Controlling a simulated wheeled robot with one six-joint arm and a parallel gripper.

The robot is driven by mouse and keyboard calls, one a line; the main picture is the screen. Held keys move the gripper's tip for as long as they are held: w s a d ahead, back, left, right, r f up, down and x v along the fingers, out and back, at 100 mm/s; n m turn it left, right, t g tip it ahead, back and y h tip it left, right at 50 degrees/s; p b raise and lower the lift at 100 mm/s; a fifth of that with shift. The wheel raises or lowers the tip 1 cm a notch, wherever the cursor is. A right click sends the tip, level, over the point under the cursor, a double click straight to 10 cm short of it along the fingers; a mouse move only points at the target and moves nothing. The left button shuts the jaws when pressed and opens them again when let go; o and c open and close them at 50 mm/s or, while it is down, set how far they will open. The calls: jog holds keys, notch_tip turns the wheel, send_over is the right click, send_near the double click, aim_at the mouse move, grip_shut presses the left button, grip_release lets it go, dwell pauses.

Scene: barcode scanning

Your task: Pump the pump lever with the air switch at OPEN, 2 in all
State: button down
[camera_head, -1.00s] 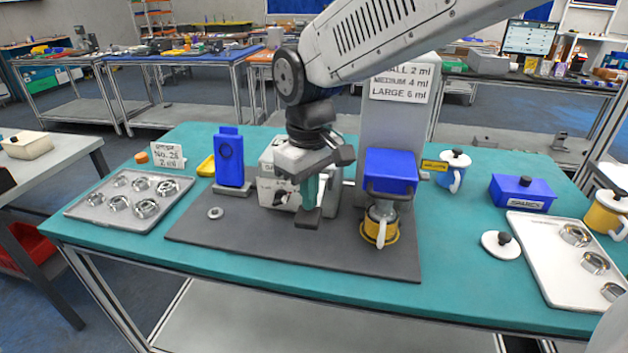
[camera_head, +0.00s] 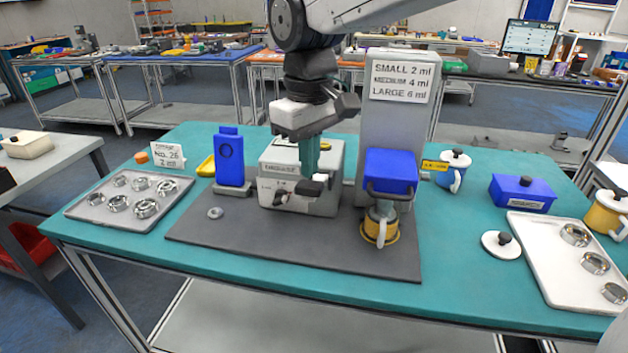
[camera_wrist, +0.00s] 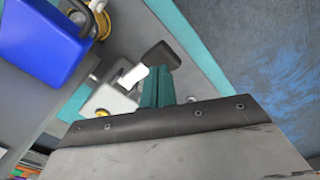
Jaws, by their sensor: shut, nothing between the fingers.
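The grey pump box (camera_head: 272,175) stands on the dark mat. Its pump lever (camera_head: 310,187) sticks out in front with a black handle. The lever's black handle also shows in the wrist view (camera_wrist: 160,56), beyond the fingers. The air switch (camera_head: 280,196) is a dark round knob on the box's front with a red mark beside it; its lettering is too small to read. My gripper (camera_head: 308,172) is shut and empty, its teal fingers pointing down just above the lever handle. I cannot tell whether they touch it. The fingers also show in the wrist view (camera_wrist: 158,88).
A blue-headed grey column (camera_head: 392,170) stands right of the box with a yellow mug (camera_head: 380,226) under it. A blue upright device (camera_head: 230,158) is on the left. Trays with metal rings lie at left (camera_head: 95,215) and right (camera_head: 545,275). The mat's front is mostly clear.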

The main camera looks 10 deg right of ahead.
aim_at(310, 199)
jog(key=shift+f, duration=0.1)
jog(key=shift+f, duration=3.9)
jog(key=shift+r, duration=0.1)
jog(key=shift+r, duration=3.9)
jog(key=shift+r, duration=2)
